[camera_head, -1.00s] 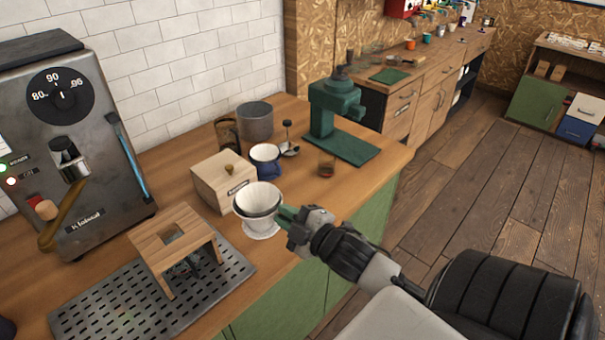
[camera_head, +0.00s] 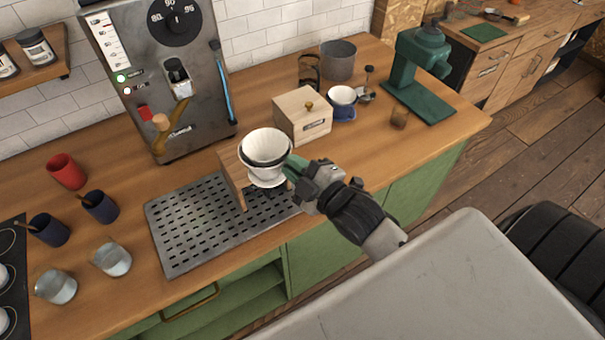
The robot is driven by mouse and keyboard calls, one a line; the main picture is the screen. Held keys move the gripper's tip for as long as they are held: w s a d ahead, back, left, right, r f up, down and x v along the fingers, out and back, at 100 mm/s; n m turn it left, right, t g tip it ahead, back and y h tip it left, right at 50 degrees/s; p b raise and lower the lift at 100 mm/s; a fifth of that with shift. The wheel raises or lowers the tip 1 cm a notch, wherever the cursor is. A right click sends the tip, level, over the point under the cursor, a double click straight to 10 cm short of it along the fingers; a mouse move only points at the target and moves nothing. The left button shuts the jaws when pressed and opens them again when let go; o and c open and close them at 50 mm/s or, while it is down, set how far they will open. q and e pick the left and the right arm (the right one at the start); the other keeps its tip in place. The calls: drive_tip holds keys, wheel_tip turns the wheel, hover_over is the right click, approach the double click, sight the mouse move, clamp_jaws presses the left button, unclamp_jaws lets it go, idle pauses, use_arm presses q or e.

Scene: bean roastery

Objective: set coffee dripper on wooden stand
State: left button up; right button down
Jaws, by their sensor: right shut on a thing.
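The white coffee dripper (camera_head: 266,150) is held upright by my right gripper (camera_head: 294,168), which is shut on its right side. In this view the dripper overlaps the wooden stand (camera_head: 234,178), hiding most of the stand's top. I cannot tell whether the dripper's base touches the stand or hangs in front of or above it. The stand is on the perforated metal drip tray (camera_head: 178,235), towards its right end. My left gripper is not in view.
The espresso machine (camera_head: 150,75) is at back left. The tray's left part is clear.

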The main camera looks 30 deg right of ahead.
sight(273, 150)
drive_tip(key=w+b, duration=0.1)
drive_tip(key=w, duration=0.2)
drive_tip(key=w+f+b, duration=0.1)
drive_tip(key=w, duration=0.2)
drive_tip(key=w+b, duration=0.2)
drive_tip(key=w, duration=0.1)
drive_tip(key=shift+w+a+f, duration=0.2)
drive_tip(key=shift+w+f, duration=0.05)
drive_tip(key=shift+w, duration=0.1)
drive_tip(key=shift+s+f+b, duration=0.1)
drive_tip(key=shift+f+b, duration=0.4)
drive_tip(key=shift+f, duration=0.3)
drive_tip(key=shift+f, duration=0.45)
drive_tip(key=c, duration=1.1)
unclamp_jaws()
drive_tip(key=shift+s, duration=0.1)
